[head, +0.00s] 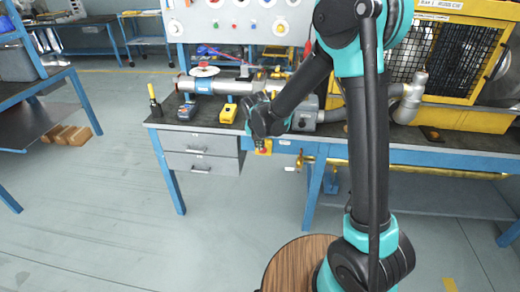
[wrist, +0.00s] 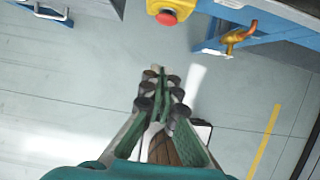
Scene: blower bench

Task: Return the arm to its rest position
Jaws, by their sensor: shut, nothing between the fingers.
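My gripper (wrist: 160,95) is shut and empty in the wrist view. Its fingers point over the bare grey floor, with the blue bench's front edge beyond them. In the head view my dark and teal arm rises at the right of centre and bends down to the left. Its wrist end (head: 262,117) hangs in front of the workbench (head: 450,145), close to its front edge. The fingertips are hard to make out there.
A yellow box with a red button (head: 263,148) is on the bench front near my wrist. It also shows in the wrist view (wrist: 167,12). A brass tap (wrist: 238,36) juts from the bench front. The floor in front is clear.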

